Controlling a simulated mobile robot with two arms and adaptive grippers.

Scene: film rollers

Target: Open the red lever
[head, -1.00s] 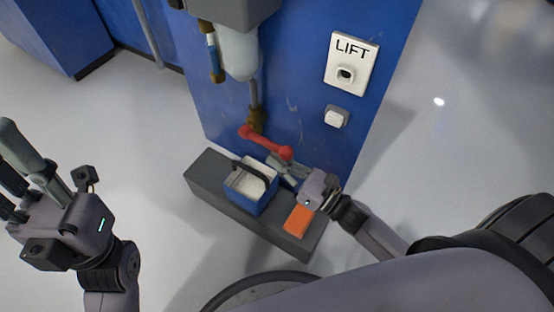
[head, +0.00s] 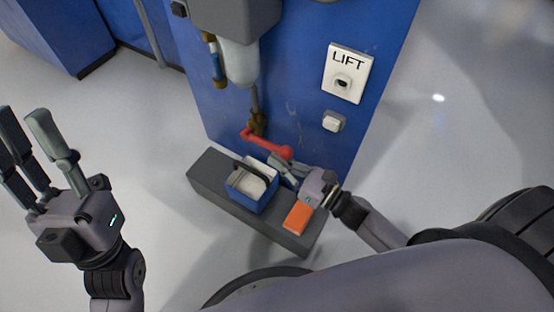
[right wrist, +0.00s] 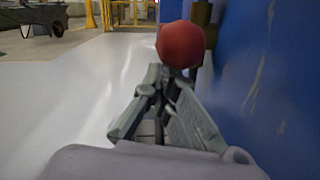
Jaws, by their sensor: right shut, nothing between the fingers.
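The red lever (head: 266,143) sits on a brass valve (head: 257,122) below a clear bowl on the blue panel. It slopes down to the right and ends in a round knob. In the right wrist view the red knob (right wrist: 180,44) is just beyond my fingertips, with the blue panel at right. My right gripper (head: 274,160) is shut and empty, its fingertips just below the knob; I cannot tell whether they touch it. The fingers also show in the right wrist view (right wrist: 166,76). My left gripper (head: 22,122) is open and empty at the far left, away from the lever.
A grey ledge (head: 208,178) below the lever holds a blue box (head: 240,193) with a dark handle and an orange item (head: 298,216). A white LIFT plate (head: 347,72) and a white button (head: 333,120) are on the panel. The floor at right is clear.

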